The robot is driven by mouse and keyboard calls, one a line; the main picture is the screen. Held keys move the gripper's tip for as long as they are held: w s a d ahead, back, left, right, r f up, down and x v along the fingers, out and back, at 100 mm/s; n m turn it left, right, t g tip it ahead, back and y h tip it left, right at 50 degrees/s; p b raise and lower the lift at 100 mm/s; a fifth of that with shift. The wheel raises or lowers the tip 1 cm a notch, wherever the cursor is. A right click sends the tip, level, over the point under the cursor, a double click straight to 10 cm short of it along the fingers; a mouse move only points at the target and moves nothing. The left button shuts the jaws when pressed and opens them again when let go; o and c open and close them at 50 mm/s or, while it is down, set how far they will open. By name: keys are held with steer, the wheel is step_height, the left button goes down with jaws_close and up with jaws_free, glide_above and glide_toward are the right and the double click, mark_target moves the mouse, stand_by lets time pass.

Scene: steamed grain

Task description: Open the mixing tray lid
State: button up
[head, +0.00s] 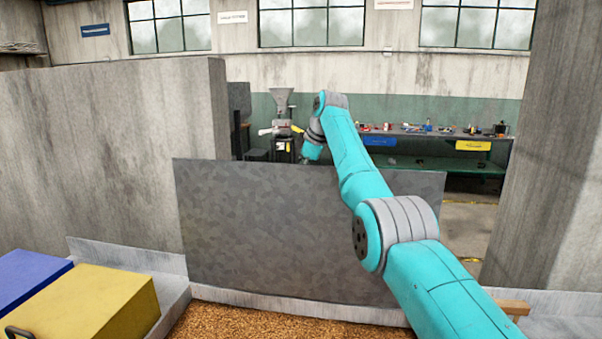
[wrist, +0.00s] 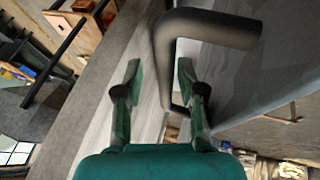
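The mixing tray lid (head: 300,235) is a large mottled grey panel. In the head view it stands steeply upright at the far side of the tray (head: 285,305), which holds brown grain (head: 250,325). In the wrist view a dark grey bent handle (wrist: 166,45) sticks out from a grey panel at the right. My gripper (wrist: 158,68) is open, with its two green fingers apart. The handle's bar shows between the fingertips, nearer the right one; I cannot tell whether it touches. In the head view my arm reaches over the lid, and the gripper is hidden behind it.
A yellow box (head: 85,300) and a blue box (head: 30,275) sit at the lower left. Concrete walls (head: 100,150) rise at the left and right. A workbench (head: 440,137) with small items stands far behind the lid.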

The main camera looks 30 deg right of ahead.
steer(key=v, duration=1.1)
steer(key=shift+s+r, duration=0.2)
steer(key=shift+r, duration=0.05)
steer(key=shift+d, duration=0.1)
